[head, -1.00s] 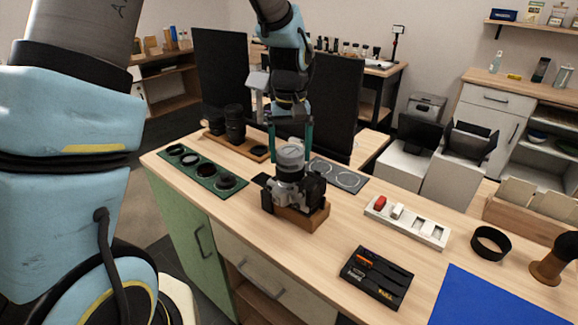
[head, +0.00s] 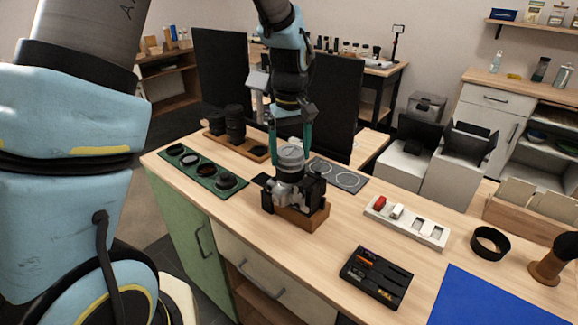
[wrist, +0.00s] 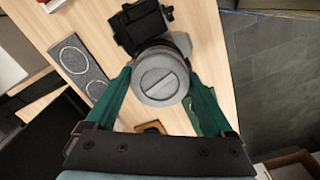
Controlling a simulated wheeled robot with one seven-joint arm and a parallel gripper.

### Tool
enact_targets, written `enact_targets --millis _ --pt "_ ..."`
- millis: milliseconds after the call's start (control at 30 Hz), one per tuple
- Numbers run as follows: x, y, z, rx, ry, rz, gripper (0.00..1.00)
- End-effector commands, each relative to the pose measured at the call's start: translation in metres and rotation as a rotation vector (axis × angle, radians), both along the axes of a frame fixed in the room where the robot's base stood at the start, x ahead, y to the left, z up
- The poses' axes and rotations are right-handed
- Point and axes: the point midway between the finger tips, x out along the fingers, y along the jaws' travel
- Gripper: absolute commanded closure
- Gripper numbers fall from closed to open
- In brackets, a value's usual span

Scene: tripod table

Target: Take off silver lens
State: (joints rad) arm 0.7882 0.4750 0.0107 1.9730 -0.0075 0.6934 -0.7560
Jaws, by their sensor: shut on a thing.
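The silver lens (head: 290,160) is a short grey cylinder, upright over the silver-and-black camera (head: 299,194). In the wrist view I see the round end of the lens (wrist: 158,80), with a bar across it. The camera (wrist: 140,28) shows partly behind it there. The camera rests on a wooden block (head: 304,217). My gripper (head: 291,146) comes from above and is shut on the lens, one green finger on each side. I cannot tell whether the lens is seated on the camera or slightly clear of it.
A dark mat with two white circles (head: 338,175) lies just behind the camera. A green tray of round filters (head: 202,170) and a wooden stand with black lenses (head: 252,149) are left. A white holder (head: 406,222) and a black tray (head: 376,277) are right. Two dark screens stand behind.

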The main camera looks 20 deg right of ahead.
Motion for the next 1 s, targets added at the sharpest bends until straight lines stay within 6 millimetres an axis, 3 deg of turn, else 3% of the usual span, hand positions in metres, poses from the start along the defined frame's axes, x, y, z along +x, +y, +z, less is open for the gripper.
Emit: enact_targets --millis 300,667,1000 --pt "-0.0001 -0.0002 0.0019 0.000 0.000 0.234 0.85" --pt "0.0001 0.0000 0.0011 0.000 0.000 0.277 0.85" --pt "0.0000 0.0000 0.0014 0.000 0.000 0.511 0.85"
